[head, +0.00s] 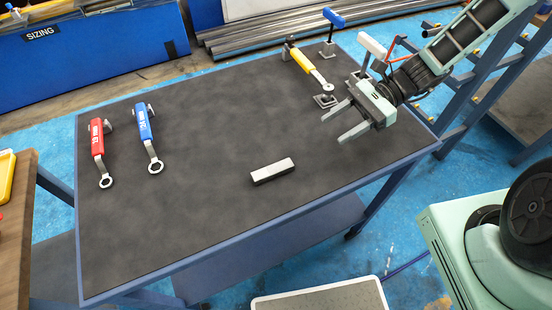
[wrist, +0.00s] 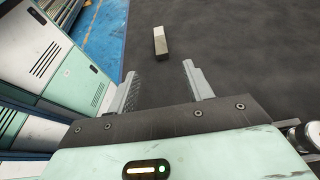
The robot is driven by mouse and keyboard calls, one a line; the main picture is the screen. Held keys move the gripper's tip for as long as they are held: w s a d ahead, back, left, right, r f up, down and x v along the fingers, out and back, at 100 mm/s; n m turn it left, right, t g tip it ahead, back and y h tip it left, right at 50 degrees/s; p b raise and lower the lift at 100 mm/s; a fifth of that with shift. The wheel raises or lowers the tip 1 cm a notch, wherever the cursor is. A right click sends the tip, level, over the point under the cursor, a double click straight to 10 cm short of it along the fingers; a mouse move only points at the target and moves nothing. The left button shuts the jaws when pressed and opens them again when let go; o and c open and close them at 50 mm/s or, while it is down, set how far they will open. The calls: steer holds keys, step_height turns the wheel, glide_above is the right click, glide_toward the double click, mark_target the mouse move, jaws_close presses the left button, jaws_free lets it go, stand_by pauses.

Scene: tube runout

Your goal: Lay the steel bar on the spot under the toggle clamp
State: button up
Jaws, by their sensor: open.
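The steel bar (head: 272,172), a short grey block with dark sides, lies flat on the dark table top near the front middle. It also shows beyond my fingers in the wrist view (wrist: 160,42). My gripper (head: 338,123) is open and empty above the right part of the table, apart from the bar. In the wrist view its two fingers (wrist: 160,72) are spread. A yellow-handled clamp lever (head: 300,59) with a ring end stands at the back right. A small square pad (head: 325,100) lies just in front of its ring, beside my gripper.
A blue-handled upright piece (head: 333,20) and a white-handled piece (head: 372,46) stand near the back right, the latter close to my arm. Red (head: 97,140) and blue (head: 145,125) ring-ended levers lie at left. The table middle is clear.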

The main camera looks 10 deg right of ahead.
steer(key=p, duration=0.3)
glide_toward(274, 169)
steer(key=x, duration=0.4)
steer(key=shift+s+a, duration=0.2)
steer(key=shift+a, duration=0.15)
steer(key=shift+p+x, duration=0.65)
steer(key=shift+x, duration=1.4)
steer(key=shift+w+f, duration=0.1)
jaws_close()
